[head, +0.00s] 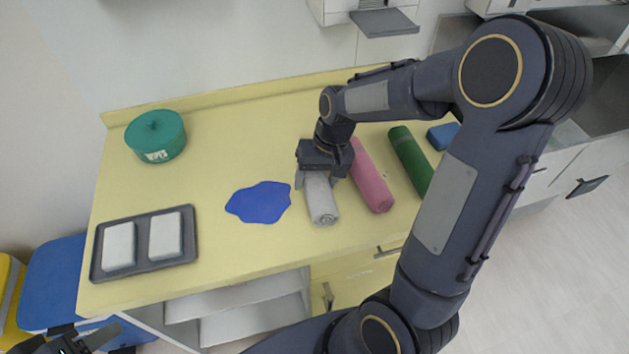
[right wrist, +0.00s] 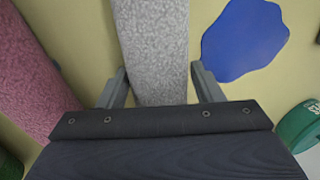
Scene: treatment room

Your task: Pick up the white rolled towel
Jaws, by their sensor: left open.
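The white rolled towel (head: 321,204) lies on the yellow counter, looking light grey-white, with its rolled end toward the front edge. My right gripper (head: 317,182) is over the towel's back part, jaws apart. In the right wrist view the towel (right wrist: 155,45) runs between the two fingers of my right gripper (right wrist: 161,82). The left-hand finger there is close to the towel; a gap shows beside the other finger. I cannot tell whether either touches it. My left gripper (head: 76,343) is open at the bottom left corner, away from the counter top.
A pink roll (head: 371,180) lies close right of the towel, then a green roll (head: 410,160) and a blue block (head: 443,135). A flat blue patch (head: 259,202) lies to the left.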

